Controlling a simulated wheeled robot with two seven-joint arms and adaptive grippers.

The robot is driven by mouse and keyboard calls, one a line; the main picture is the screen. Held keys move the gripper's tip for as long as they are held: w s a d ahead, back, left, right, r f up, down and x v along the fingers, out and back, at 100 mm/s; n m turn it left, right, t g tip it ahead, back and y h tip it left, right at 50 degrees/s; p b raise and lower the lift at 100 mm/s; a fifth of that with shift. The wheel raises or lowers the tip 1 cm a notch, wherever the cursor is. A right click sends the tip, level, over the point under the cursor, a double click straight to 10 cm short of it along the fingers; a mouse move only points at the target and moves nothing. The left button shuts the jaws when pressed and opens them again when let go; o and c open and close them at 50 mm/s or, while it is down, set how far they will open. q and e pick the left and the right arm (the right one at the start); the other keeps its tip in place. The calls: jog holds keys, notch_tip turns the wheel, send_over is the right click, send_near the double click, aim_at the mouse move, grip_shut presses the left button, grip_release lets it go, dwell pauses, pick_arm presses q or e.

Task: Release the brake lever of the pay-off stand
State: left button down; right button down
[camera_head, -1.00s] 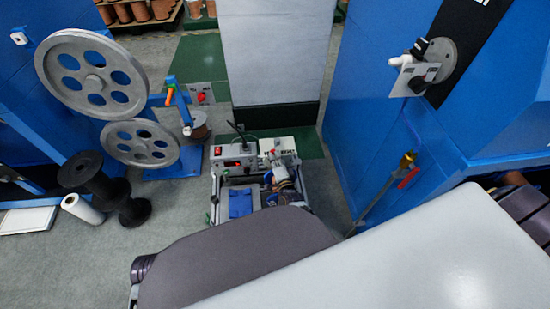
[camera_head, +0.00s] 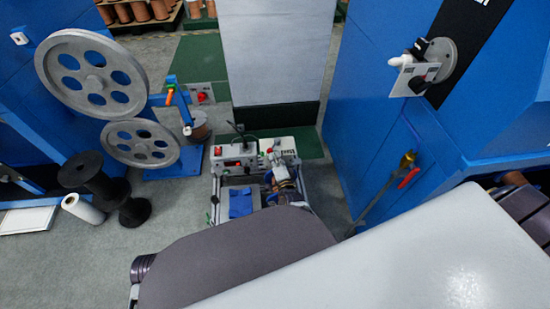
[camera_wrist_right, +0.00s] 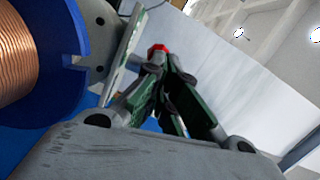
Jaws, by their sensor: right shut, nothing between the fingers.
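In the right wrist view my right gripper (camera_wrist_right: 163,72) is shut, with its fingers drawn together and nothing between them. A red tip (camera_wrist_right: 157,49) shows just past the fingertips; it may be the brake lever's knob, but I cannot tell whether they touch. A copper-wound spool (camera_wrist_right: 28,55) with a blue flange (camera_wrist_right: 72,75) is close on the left, beside a grey bracket (camera_wrist_right: 122,60). In the head view I cannot clearly make out the gripper or the brake lever near the cart (camera_head: 218,190). My left gripper is not in view.
A blue stand (camera_head: 186,165) with a copper spool (camera_head: 199,128) and an orange-handled part (camera_head: 170,96) is at the left, by two grey pulleys (camera_head: 140,143). A brass fitting with a red handle (camera_head: 409,178) is at the right blue machine. Black spools (camera_head: 134,211) stand on the floor.

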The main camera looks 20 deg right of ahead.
jog(key=shift+s, duration=0.1)
dwell(0.6)
jog(key=s+a, duration=0.1)
jog(key=s, duration=1)
jog(key=shift+s+r, duration=0.3)
jog(key=shift+s, duration=0.05)
jog(key=shift+a, duration=0.1)
jog(key=shift+s, duration=0.1)
dwell(0.7)
